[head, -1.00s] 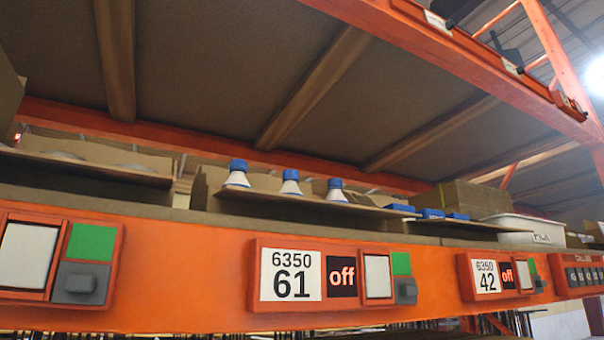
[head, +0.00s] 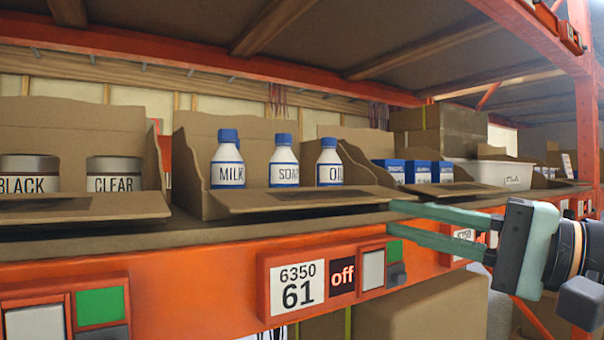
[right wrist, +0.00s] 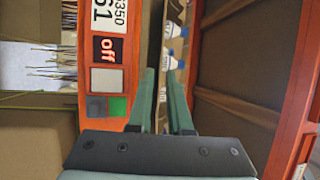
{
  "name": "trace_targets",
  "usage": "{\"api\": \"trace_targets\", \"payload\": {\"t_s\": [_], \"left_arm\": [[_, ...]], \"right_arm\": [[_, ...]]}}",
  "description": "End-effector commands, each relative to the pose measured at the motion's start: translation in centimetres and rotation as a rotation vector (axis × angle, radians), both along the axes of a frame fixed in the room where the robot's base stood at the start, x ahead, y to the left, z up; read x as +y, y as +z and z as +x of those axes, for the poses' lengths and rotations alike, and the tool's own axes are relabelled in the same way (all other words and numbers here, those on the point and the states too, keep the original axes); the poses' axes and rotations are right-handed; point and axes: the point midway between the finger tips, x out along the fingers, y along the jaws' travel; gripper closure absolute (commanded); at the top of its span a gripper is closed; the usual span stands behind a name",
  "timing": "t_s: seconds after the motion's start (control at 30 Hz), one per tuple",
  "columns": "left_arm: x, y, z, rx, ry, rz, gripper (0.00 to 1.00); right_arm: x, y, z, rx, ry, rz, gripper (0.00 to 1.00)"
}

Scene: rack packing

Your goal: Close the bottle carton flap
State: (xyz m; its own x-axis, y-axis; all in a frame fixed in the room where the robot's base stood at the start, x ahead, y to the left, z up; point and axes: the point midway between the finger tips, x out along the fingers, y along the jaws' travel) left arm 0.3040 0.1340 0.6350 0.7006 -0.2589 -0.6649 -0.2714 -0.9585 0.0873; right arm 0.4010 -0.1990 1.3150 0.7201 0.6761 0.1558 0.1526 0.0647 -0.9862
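The open bottle carton (head: 190,150) stands on the shelf with three blue-capped white bottles inside: milk (head: 227,165), soap (head: 284,165) and oil (head: 329,167). Its front flap (head: 285,200) is folded down and sticks out over the shelf's front edge. My right gripper (head: 389,219) comes in from the right, in front of the shelf edge, with its fingers pointing left. The fingers are apart and empty, right of the flap. In the right wrist view, the gripper (right wrist: 160,75) also shows parted fingers, with bottle caps beyond them. My left gripper is out of view.
A carton of cans (head: 80,208) stands left of the bottles, its front flap also down. A carton with blue boxes (head: 412,172) and a white bin (head: 490,173) stand to the right. The orange shelf beam (head: 200,275) carries a label panel (head: 320,283) below the bottles.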

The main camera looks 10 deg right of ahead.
Motion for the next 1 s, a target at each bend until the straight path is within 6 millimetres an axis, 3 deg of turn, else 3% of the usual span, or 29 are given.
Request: {"api": "trace_targets", "payload": {"t_s": [0.17,0.7,1.0], "left_arm": [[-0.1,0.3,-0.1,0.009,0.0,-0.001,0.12],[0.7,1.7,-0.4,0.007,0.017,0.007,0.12],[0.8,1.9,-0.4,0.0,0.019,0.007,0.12]], "right_arm": [[0.7,0.7,1.0,-0.013,-0.011,-0.006,0.82],[7.4,2.2,8.1,-0.01,-0.006,-0.003,0.82],[8.2,2.3,9.0,-0.012,-0.009,-0.005,0.82]]}}
